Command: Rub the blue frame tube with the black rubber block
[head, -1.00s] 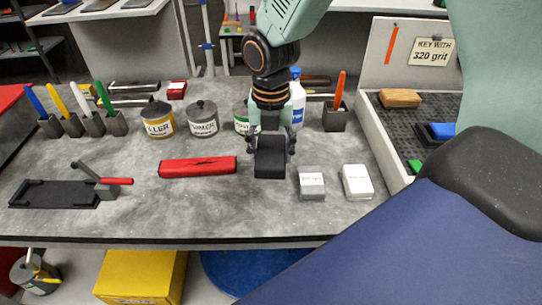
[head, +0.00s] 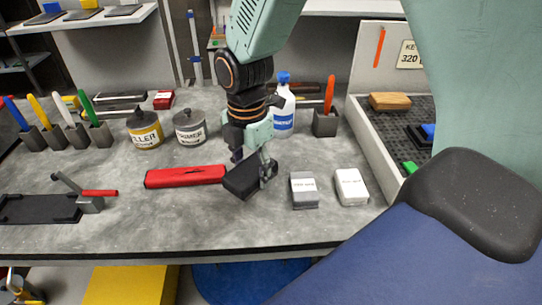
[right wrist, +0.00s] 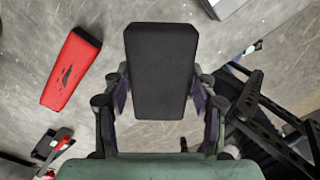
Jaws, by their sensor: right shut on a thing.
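My right gripper (head: 252,165) is shut on the black rubber block (head: 242,181) and holds it above the grey bench. The block fills the middle of the right wrist view (right wrist: 160,70), with a finger on each side. A red bar-shaped piece with a black mark (head: 185,176) lies on the bench left of the block. The right wrist view (right wrist: 72,70) shows a gap between the red piece and the block. My left gripper is not in view.
A grey labelled block (head: 304,190) and a white one (head: 351,187) stand to the right. A black tray (head: 38,209) is at left. The bench's front strip is clear.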

